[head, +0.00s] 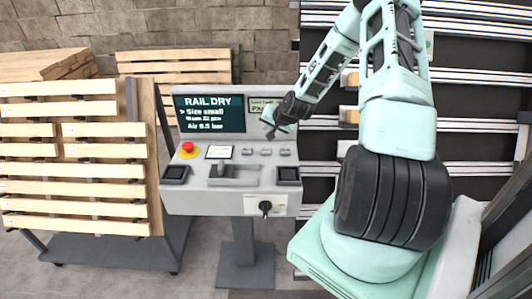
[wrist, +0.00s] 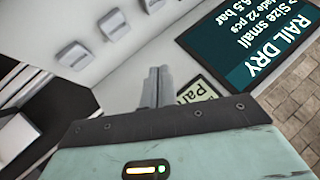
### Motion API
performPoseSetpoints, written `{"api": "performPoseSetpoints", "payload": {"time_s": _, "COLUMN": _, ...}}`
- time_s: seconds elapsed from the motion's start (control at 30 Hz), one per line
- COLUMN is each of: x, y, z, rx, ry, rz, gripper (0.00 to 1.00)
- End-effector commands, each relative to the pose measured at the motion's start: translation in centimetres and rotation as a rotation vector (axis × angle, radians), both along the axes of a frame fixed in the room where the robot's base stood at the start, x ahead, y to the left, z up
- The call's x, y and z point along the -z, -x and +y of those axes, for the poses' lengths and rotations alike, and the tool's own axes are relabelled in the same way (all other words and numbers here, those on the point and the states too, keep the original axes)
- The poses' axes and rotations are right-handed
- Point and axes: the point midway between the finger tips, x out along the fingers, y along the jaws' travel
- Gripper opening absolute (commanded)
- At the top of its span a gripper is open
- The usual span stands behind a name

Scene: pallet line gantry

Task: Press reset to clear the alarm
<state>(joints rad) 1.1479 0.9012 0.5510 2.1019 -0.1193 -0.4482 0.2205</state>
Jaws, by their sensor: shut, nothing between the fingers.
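The grey control console (head: 230,203) stands in front of me, its screen (head: 209,114) reading "RAIL DRY" with smaller lines below. Several small grey push buttons (head: 266,152) sit in a row below the screen's right side; three show in the wrist view (wrist: 112,24). I cannot read which one is reset.
A red stop button (head: 187,147) on a yellow base is at the console's left. Black pads (head: 288,174), a grey handle (head: 232,172) and a black rotary knob (head: 265,207) lie lower.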

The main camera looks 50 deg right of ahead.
Motion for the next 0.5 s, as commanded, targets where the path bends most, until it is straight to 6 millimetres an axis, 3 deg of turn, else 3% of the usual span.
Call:
{"api": "performPoseSetpoints", "payload": {"time_s": 0.3, "x": 4.9, "y": 0.0, "z": 0.0, "rx": 0.001, "ry": -0.001, "rz": 0.001, "gripper": 0.0}}
{"api": "performPoseSetpoints", "payload": {"time_s": 0.5, "x": 7.0, "y": 0.0, "z": 0.0, "rx": 0.0, "ry": 0.0, "rz": 0.0, "gripper": 0.0}}
